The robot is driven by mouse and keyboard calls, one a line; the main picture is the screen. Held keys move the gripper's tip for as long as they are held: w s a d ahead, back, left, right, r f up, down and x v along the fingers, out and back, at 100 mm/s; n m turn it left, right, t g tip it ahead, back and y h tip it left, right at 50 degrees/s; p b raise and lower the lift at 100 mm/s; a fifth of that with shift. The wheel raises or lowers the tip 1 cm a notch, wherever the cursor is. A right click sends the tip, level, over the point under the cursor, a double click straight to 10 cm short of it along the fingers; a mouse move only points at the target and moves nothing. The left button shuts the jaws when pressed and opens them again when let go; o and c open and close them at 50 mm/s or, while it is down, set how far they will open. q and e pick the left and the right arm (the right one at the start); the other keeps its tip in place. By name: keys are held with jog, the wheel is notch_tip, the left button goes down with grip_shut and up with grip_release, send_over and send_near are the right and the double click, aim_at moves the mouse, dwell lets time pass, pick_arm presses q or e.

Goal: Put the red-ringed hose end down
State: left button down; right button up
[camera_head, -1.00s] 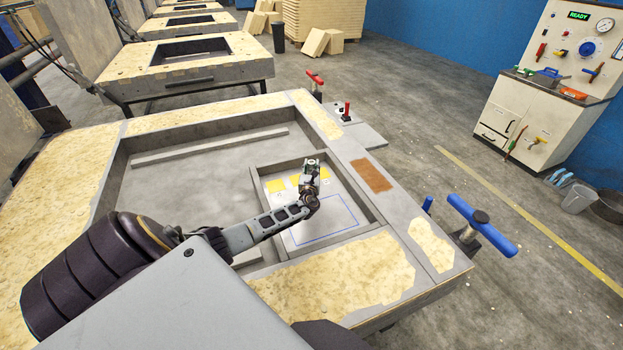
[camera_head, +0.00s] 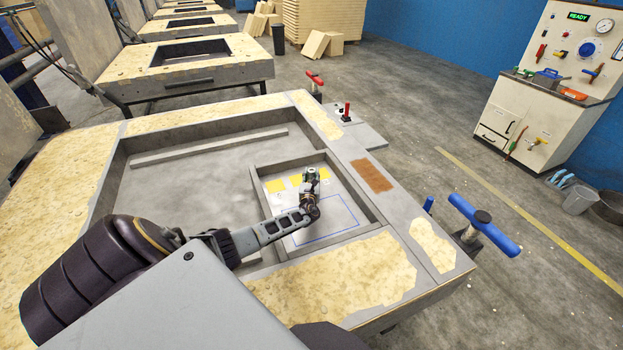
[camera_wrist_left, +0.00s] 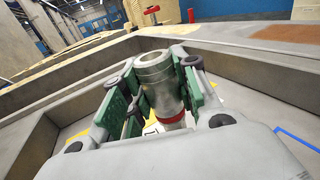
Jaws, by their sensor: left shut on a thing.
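My left gripper (camera_head: 310,177) is shut on the red-ringed hose end. In the left wrist view the hose end (camera_wrist_left: 155,72) is a grey metal cylinder with a red ring (camera_wrist_left: 172,119) low on it. It stands roughly upright between the green finger pads of the gripper (camera_wrist_left: 155,95). In the head view the gripper is over the inner recess of the mould, near yellow patches (camera_head: 276,187) on a pale panel (camera_head: 335,212). I cannot tell whether the hose end touches the panel. My right gripper is not in view.
The recess has raised grey walls (camera_head: 350,176) around it. A blue outline (camera_head: 322,238) marks a bare area of the panel. A brown patch (camera_head: 372,175) lies on the mould's right rim. A blue T-handle (camera_head: 482,224) stands beyond the right edge.

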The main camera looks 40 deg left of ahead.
aim_at(311, 178)
pick_arm(q)
jog(key=shift+f, duration=0.25)
jog(key=c, duration=1.1)
grip_release()
jog(key=shift+r, duration=0.15)
jog(key=shift+p+v, duration=0.95)
jog(key=shift+v, duration=0.35)
jog(key=shift+p+v, duration=1.15)
jog(key=shift+v, duration=0.8)
jog(key=shift+s+d, duration=0.3)
jog(key=shift+s, duration=0.15)
jog(key=shift+o, duration=0.2)
